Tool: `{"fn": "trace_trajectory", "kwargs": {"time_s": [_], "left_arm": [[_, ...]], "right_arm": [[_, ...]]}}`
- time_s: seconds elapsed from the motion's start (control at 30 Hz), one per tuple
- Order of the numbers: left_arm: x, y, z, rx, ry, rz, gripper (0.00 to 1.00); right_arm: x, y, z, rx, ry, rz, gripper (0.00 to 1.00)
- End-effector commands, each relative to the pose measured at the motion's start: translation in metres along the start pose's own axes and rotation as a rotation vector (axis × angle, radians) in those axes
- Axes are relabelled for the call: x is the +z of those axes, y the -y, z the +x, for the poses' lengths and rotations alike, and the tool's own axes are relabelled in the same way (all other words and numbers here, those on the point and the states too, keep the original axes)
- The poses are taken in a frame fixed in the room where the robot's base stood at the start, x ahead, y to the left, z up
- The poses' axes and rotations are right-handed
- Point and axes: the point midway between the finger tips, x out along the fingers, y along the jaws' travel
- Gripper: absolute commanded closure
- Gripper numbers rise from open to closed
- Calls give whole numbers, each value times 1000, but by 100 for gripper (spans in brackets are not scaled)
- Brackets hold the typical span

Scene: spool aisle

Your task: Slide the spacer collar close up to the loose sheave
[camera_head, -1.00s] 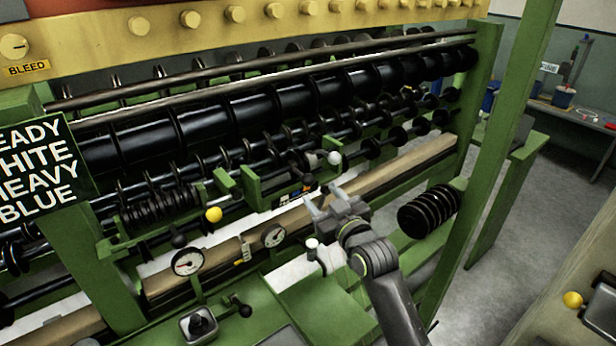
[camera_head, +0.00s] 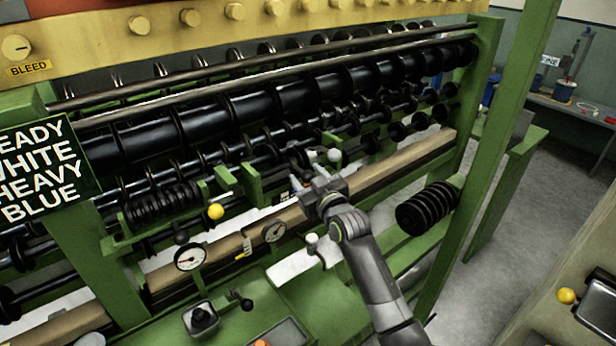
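My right gripper (camera_head: 308,178) reaches in from the lower right, in front of the lower shafts. Its two fingers look apart, and nothing shows clearly between them. Just beyond the fingertips is a dark round disc (camera_head: 298,158) on a shaft; I cannot tell if it is the loose sheave or the spacer collar. More dark discs (camera_head: 371,141) sit along the shaft to the right. Neither the collar nor the sheave can be picked out for certain among these black parts, and the gripper hides some of the shaft. My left gripper is not in view.
A grey-white ball knob (camera_head: 334,155) stands close right of the gripper, and a yellow ball knob (camera_head: 216,212) to its left. Green brackets (camera_head: 249,183), a brown wooden rail (camera_head: 400,172), gauges (camera_head: 190,257) and a stack of black discs (camera_head: 428,208) are nearby.

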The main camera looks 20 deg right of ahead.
Motion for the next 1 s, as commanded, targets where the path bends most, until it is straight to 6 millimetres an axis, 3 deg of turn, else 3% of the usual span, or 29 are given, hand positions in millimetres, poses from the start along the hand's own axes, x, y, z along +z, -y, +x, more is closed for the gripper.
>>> {"fn": "trace_trajectory", "kwargs": {"time_s": [0.03,0.4,0.87,0.9,1.0], "left_arm": [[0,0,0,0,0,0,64],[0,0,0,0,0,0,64],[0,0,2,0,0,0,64],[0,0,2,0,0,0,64],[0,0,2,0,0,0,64]], "right_arm": [[0,0,0,0,0,0,55],[0,0,0,0,0,0,100],[1,-8,2,-1,-1,0,100],[1,-8,2,-1,-1,0,67],[1,-8,2,-1,-1,0,54]]}}
